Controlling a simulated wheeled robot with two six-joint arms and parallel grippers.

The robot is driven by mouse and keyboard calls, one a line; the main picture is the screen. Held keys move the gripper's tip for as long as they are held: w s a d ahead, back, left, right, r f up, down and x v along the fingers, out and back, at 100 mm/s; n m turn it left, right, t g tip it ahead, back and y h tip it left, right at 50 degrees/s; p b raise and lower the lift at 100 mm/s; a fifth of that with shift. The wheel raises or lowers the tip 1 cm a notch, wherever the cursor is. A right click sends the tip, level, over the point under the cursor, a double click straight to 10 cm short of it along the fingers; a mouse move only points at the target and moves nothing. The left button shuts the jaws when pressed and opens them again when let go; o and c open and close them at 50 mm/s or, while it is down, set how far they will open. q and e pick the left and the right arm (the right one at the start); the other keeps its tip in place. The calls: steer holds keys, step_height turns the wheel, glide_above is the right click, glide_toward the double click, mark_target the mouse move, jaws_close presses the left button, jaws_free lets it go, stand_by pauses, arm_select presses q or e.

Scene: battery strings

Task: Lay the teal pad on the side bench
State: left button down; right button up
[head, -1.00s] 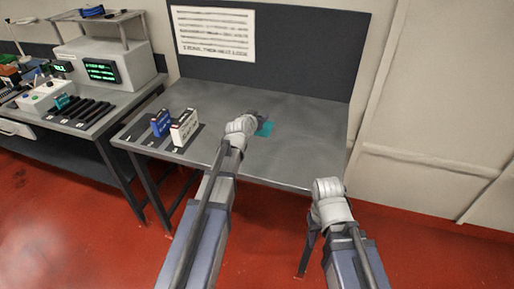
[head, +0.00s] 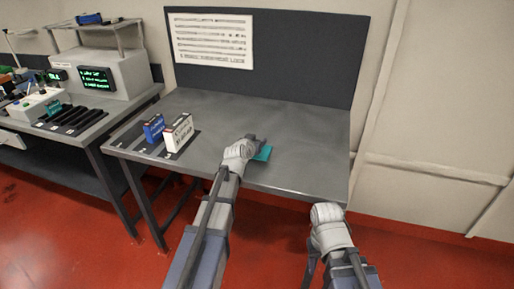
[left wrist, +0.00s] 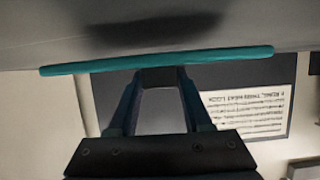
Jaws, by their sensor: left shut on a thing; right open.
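The teal pad (head: 263,153) is a thin flat piece over the front middle of the grey bench (head: 300,160). My left gripper (head: 254,142) is shut on the pad and partly covers it in the head view. In the left wrist view the pad (left wrist: 230,56) shows edge-on as a thin, slightly tilted bar across the fingers (left wrist: 160,78), close to the grey surface with a dark shadow on it. I cannot tell whether pad and bench touch. My right gripper (head: 326,213) is empty, off the bench's front right corner; its fingers are hard to make out.
A blue box (head: 153,128) and a white box (head: 178,132) stand on dark strips at the bench's left end. A placard (head: 212,38) hangs on the back panel. Another bench (head: 85,137) with a console stands at left. The bench's right side is clear.

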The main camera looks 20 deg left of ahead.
arm_select(q)
steer(key=shift+f, duration=0.2)
arm_select(e)
steer(key=shift+f, duration=0.2)
arm_select(q)
steer(key=shift+f, duration=0.3)
steer(key=shift+s+b, duration=0.1)
steer(key=shift+b, duration=0.25)
arm_select(e)
steer(key=shift+s+f, duration=0.1)
steer(key=shift+f, duration=0.35)
